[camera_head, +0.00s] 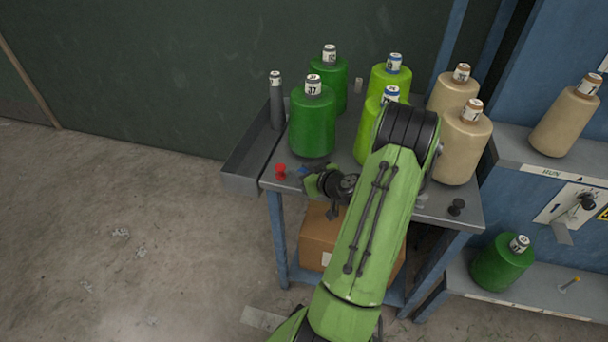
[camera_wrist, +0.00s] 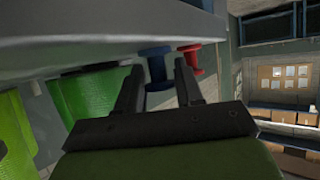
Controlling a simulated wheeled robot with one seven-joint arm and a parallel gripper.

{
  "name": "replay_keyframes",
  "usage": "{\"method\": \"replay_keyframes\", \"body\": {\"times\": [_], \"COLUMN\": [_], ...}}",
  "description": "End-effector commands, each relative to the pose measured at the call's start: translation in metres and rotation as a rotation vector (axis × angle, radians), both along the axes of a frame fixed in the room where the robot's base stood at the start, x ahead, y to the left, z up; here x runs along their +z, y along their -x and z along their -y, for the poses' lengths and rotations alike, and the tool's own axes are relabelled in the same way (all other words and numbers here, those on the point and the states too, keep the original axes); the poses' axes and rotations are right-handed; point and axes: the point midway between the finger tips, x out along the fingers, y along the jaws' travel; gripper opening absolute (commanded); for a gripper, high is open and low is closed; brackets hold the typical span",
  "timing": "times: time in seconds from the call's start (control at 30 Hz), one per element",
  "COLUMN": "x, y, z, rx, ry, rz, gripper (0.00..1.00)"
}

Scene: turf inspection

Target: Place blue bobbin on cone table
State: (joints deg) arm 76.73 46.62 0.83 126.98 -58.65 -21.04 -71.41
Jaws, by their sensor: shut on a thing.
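The blue bobbin (camera_wrist: 156,68) is between the two fingers of my gripper (camera_wrist: 158,78), which is shut on it. In the head view a small part of the blue bobbin (camera_head: 304,170) shows beside my gripper (camera_head: 308,176), at the front left of the cone table (camera_head: 243,180). The bobbin is at or just above the tabletop; I cannot tell whether it touches. My arm hides part of the table's front and middle.
A red bobbin (camera_head: 280,172) stands just left of my gripper. A dark bobbin (camera_head: 456,207) stands at the front right corner. Green (camera_head: 312,125), lime (camera_head: 390,80) and tan cones (camera_head: 463,150) fill the table behind. A grey cone (camera_head: 276,105) stands at the left.

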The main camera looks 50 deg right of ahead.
Motion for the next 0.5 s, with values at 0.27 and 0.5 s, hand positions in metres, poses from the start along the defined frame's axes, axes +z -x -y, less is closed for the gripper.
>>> {"method": "replay_keyframes", "body": {"times": [0.27, 0.5], "x": [-0.0026, -0.0009], "y": [-0.0001, 0.0], "z": [0.0001, 0.0], "rx": [0.001, 0.0], "ry": [0.002, 0.001], "rz": [0.0, 0.0], "gripper": [0.07, 0.62]}}
